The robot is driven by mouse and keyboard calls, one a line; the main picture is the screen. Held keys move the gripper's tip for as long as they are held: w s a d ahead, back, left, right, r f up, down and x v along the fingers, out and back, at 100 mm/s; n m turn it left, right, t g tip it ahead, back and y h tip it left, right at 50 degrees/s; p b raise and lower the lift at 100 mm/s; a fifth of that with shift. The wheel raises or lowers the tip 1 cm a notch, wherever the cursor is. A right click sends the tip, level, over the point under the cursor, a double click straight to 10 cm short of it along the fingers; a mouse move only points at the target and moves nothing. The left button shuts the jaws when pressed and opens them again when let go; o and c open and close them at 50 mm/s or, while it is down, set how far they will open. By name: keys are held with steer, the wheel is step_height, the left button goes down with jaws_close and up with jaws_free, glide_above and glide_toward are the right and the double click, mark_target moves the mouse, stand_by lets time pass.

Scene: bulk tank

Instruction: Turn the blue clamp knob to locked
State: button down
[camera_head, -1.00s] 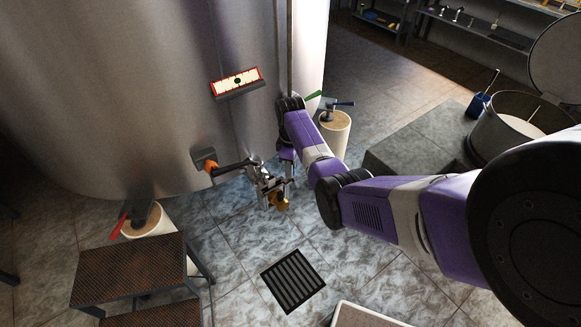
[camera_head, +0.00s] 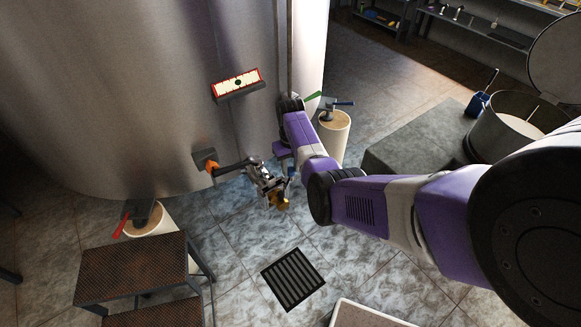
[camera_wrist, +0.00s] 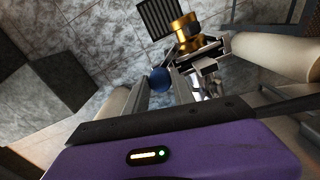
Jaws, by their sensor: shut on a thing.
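The blue clamp knob (camera_wrist: 159,79) is a round ball between my gripper's (camera_wrist: 162,88) two grey fingers in the wrist view. The fingers are shut on it. Behind it are the metal clamp parts (camera_wrist: 206,56) and a brass fitting (camera_wrist: 184,36). In the head view the clamp (camera_head: 264,182) sits at the end of the dark outlet pipe on the tank, with the brass fitting (camera_head: 279,201) below. My gripper comes in there from the upper right.
The steel tank (camera_head: 110,90) fills the upper left, with a red-framed gauge (camera_head: 237,82). A step stool (camera_head: 135,270) stands at lower left. A floor drain (camera_head: 293,279) lies below the clamp. Pale tank legs stand on both sides. Tiled floor around the drain is clear.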

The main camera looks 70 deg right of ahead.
mark_target(290, 168)
steer(key=m, duration=0.6)
steer(key=shift+m, duration=0.3)
stand_by(0.4)
steer(key=c, duration=1.1)
jaws_free()
steer(key=shift+o, duration=0.2)
steer(key=shift+r, duration=3.95)
steer(key=shift+w+d, duration=0.1)
